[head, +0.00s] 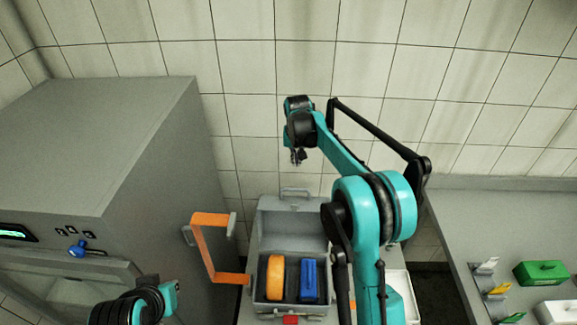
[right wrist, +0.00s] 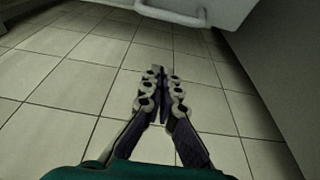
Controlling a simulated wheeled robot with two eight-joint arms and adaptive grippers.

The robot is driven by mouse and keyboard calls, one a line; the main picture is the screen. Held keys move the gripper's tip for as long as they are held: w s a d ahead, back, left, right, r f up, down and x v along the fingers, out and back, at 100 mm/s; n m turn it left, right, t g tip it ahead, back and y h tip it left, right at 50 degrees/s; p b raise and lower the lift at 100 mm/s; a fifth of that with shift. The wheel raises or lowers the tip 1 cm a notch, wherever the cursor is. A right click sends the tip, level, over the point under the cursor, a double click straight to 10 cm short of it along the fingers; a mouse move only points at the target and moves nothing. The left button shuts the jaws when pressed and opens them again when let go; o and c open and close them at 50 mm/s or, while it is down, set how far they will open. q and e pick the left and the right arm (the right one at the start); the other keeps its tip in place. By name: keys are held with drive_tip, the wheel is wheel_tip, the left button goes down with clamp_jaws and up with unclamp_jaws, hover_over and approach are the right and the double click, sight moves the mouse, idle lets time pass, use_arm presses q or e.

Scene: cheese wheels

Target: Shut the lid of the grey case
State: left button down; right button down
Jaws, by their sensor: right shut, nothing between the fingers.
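The grey case (head: 257,288) stands open at the lower middle of the head view. Its lid (head: 290,228) is raised at the back, with a handle (head: 295,191) on its top edge. In the right wrist view the shut fingers (right wrist: 163,76) point toward a pale panel with a handle (right wrist: 172,16), probably the lid. My left gripper is out of view.
An orange-and-grey bracket (head: 210,250) stands left of the case. A large grey machine (head: 110,150) fills the left. A counter (head: 480,220) with a green box (head: 540,273) is at right. A white tray (head: 401,290) lies beside the case, partly hidden by my arm.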

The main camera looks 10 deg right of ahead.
drive_tip(key=a+x, duration=0.1)
drive_tip(key=x, duration=0.8)
drive_tip(key=s, duration=0.4)
drive_tip(key=shift+f, duration=0.1)
drive_tip(key=shift+s, duration=0.1)
